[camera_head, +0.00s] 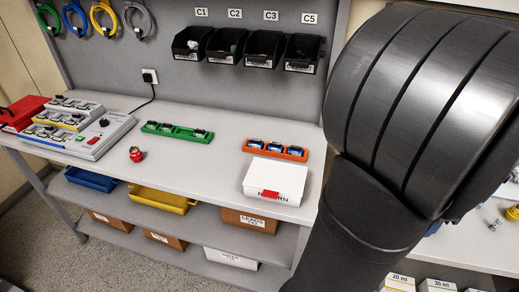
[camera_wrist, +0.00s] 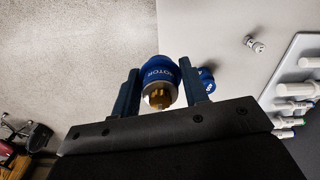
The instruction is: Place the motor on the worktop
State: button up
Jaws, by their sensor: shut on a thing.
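My gripper (camera_wrist: 160,82) is shut on the motor (camera_wrist: 159,70), a blue cylinder with white lettering and a brass-coloured end facing the camera. The dark fingers stand on either side of it. In the wrist view the motor overlaps the line between the speckled floor and the light grey worktop (camera_wrist: 215,32); its height above them cannot be told. Another blue round part (camera_wrist: 207,77) shows just right of the right finger, partly hidden. In the head view my arm hides the gripper and motor; the long worktop (camera_head: 215,165) runs across the left and middle.
A small metal part (camera_wrist: 255,45) lies on the worktop, beside a white tray (camera_wrist: 290,75) of syringe-like items. In the head view the worktop bears a green rack (camera_head: 177,133), an orange rack (camera_head: 275,150), a white box (camera_head: 275,178) and a red knob-like part (camera_head: 136,154).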

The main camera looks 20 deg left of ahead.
jog(key=w+a+r+n, duration=0.2)
jog(key=w+a+n, duration=0.7)
jog(key=w+a, duration=1.15)
jog(key=n, duration=1)
send_over(179, 159)
notch_tip(179, 159, down, 7)
jog(key=shift+w+d+r, duration=0.1)
jog(key=shift+w+d, duration=0.05)
jog(key=shift+a+f, duration=0.25)
jog(key=shift+f, duration=1.85)
jog(key=shift+f, duration=0.1)
